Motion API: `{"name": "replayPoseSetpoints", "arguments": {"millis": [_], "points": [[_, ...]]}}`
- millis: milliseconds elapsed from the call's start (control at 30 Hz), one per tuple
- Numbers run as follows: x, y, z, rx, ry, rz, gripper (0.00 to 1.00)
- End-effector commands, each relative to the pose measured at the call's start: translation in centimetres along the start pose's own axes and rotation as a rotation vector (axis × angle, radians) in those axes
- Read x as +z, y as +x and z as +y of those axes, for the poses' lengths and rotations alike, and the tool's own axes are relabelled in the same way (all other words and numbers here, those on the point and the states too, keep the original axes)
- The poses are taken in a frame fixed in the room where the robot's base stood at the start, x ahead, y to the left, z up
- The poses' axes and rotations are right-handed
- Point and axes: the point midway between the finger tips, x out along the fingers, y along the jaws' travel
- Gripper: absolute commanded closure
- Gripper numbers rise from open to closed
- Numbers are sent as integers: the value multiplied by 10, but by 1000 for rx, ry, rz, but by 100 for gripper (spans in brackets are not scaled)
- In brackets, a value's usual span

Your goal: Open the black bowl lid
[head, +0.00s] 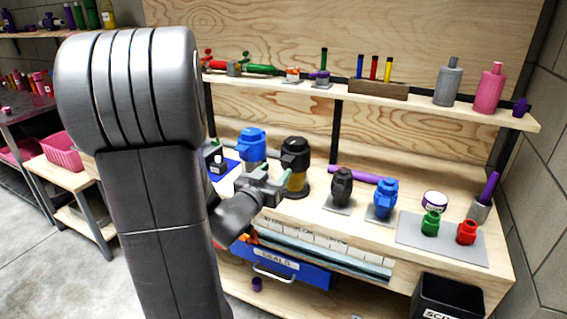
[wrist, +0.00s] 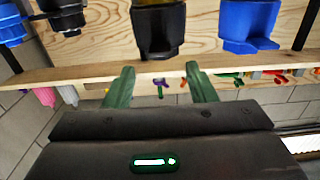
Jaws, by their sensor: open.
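A black bowl lid (head: 295,152) sits upright on top of a yellowish bowl (head: 297,182) on the bench. The black lid (wrist: 158,30) also shows at the top middle of the wrist view, which looks upside down. My gripper (head: 268,177) is just in front of the black-lidded bowl, to its left in the head view. Its two green fingers (wrist: 160,88) are spread apart with nothing between them. The fingers appear short of the lid, but the exact gap is hard to judge.
A blue-lidded filter (head: 251,142) stands close on the left. A small black unit (head: 341,187) and a small blue unit (head: 384,198) stand right. A purple rod (head: 352,175) lies behind them. A loaded shelf (head: 420,103) runs above the bench. A blue drawer (head: 290,270) is below.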

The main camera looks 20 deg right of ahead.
Motion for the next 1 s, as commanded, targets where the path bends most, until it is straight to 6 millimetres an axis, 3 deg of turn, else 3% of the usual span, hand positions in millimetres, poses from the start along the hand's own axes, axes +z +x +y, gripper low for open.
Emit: {"name": "replayPoseSetpoints", "arguments": {"millis": [100,300,733,1000], "points": [[0,25,1,3,1,0,49],[0,52,0,0,0,0,49],[0,61,0,-1,0,-1,49],[0,60,0,-1,0,-1,100]]}}
